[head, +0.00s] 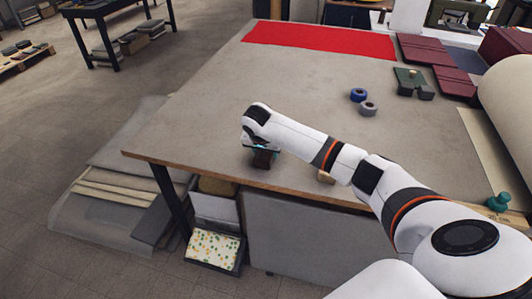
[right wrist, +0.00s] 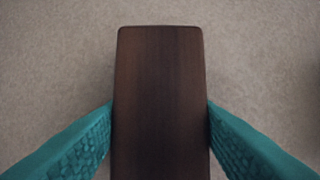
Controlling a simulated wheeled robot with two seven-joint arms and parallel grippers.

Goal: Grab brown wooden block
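The brown wooden block (head: 262,159) is dark and stands near the front left edge of the grey work table (head: 200,130). My right gripper (head: 262,150) is above it, pointing down, and hides its upper part. In the right wrist view the block (right wrist: 160,100) fills the middle. The teal fingers of my right gripper (right wrist: 160,125) press against its left and right sides with no visible gap. I cannot tell whether the block's underside touches the table. My left gripper is not in view.
A blue tape roll (head: 358,95) and a grey one (head: 368,109) lie mid-table. Red cloth (head: 320,40) lies at the back, with dark red covers (head: 425,50) at the back right. A small light wooden piece (head: 325,177) sits partly behind my forearm. The table's left part is clear.

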